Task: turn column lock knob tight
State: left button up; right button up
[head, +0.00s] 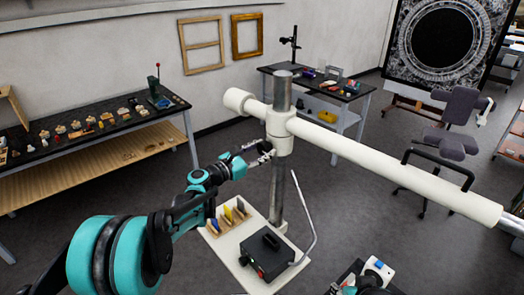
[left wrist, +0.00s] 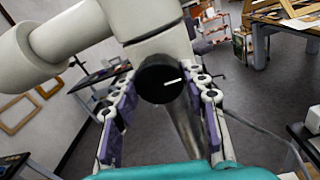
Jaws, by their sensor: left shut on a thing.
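The lock knob (left wrist: 158,80) is black and round, with a white line pointing right, tilted slightly up. It sits on the white collar (head: 280,130) around the upright metal column (head: 279,190). My left gripper (head: 265,153) reaches the collar from the left. In the left wrist view its two purple-padded fingers (left wrist: 160,97) stand on either side of the knob, shut on it. In the head view the knob is hidden or too small to tell at the fingers.
A long white arm (head: 380,163) runs from the collar to the lower right. Below, a pale board (head: 226,247) carries a black box (head: 268,252) and a small rack; a thin bent rod (head: 307,215) rises beside them. Workbenches stand at left (head: 88,140) and back.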

pick_arm(q)
jog(key=m+b, duration=0.2)
jog(key=m, duration=0.1)
jog(key=shift+f+m, duration=0.1)
jog(key=shift+m, duration=0.3)
jog(key=m+b, duration=0.1)
jog(key=m, duration=0.2)
jog(key=shift+m+h, duration=0.3)
jog(key=shift+m, duration=0.1)
jog(key=m+b, duration=0.1)
jog(key=m, duration=0.3)
jog(key=shift+w+m, duration=0.1)
jog(key=shift+m, duration=0.2)
jog(key=shift+a+m+b, duration=0.1)
jog(key=shift+m+b, duration=0.45)
jog(key=shift+m, duration=1.45)
jog(key=shift+h, duration=0.3)
jog(key=o, duration=1.2)
jog(key=shift+c, duration=0.2)
